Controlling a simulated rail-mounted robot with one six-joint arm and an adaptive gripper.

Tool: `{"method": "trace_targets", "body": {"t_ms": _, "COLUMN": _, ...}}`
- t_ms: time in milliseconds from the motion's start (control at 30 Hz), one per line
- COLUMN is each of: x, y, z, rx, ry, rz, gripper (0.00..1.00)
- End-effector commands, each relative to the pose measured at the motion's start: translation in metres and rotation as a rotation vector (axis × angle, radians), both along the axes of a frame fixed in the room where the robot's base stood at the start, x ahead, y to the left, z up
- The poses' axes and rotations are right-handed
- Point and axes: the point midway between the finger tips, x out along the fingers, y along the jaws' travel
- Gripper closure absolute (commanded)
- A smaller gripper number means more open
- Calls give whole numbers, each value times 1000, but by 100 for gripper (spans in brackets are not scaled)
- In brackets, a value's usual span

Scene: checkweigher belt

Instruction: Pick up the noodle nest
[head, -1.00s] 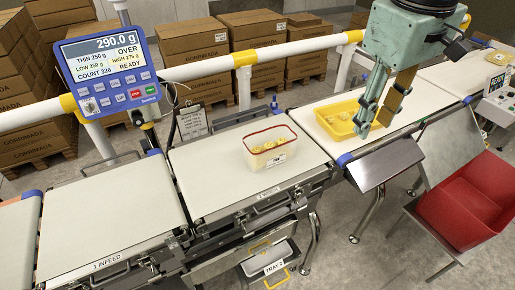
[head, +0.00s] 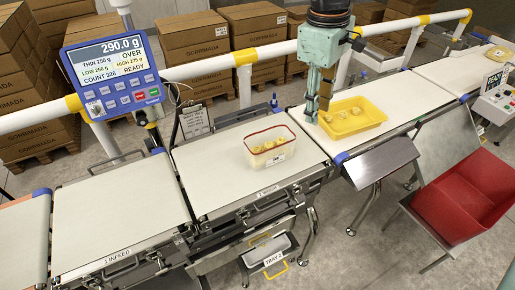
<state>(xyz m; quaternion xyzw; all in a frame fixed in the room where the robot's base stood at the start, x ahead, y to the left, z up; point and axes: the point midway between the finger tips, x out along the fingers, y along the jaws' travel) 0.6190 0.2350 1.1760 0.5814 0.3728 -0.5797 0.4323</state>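Several pale yellow noodle nests lie in a clear tub (head: 272,160) with a red rim on the middle belt; one nest (head: 268,146) shows near its centre. The display reads 290.0 g, OVER. A yellow tray (head: 350,131) on the belt to the right also holds a few nests; one nest (head: 356,111) shows inside it. My gripper (head: 317,115) points down at the left edge of the yellow tray, right of the tub. Its fingers look apart, one partly behind the other, with nothing seen between them. Its exact height above the belt is unclear.
The display panel (head: 115,72) stands at the left. A white rail (head: 200,68) runs behind the belts. A grey sloping plate (head: 380,162) and a red bin (head: 462,200) are at front right. The infeed belt (head: 115,215) is empty.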

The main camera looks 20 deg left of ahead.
Motion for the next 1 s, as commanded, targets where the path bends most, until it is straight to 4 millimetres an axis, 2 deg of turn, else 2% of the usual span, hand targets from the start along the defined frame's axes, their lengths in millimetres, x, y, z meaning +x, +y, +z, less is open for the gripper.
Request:
{"method": "trace_targets", "body": {"t_ms": 533, "x": 32, "y": 92, "z": -51, "rx": -44, "ry": 57, "rz": 276, "gripper": 68}}
{"method": "trace_targets", "body": {"t_ms": 800, "x": 36, "y": 150, "z": -81, "rx": -61, "ry": 73, "rz": 431, "gripper": 68}}
{"method": "trace_targets", "body": {"t_ms": 1000, "x": 34, "y": 179, "z": -96, "rx": -67, "ry": 78, "rz": 510, "gripper": 68}}
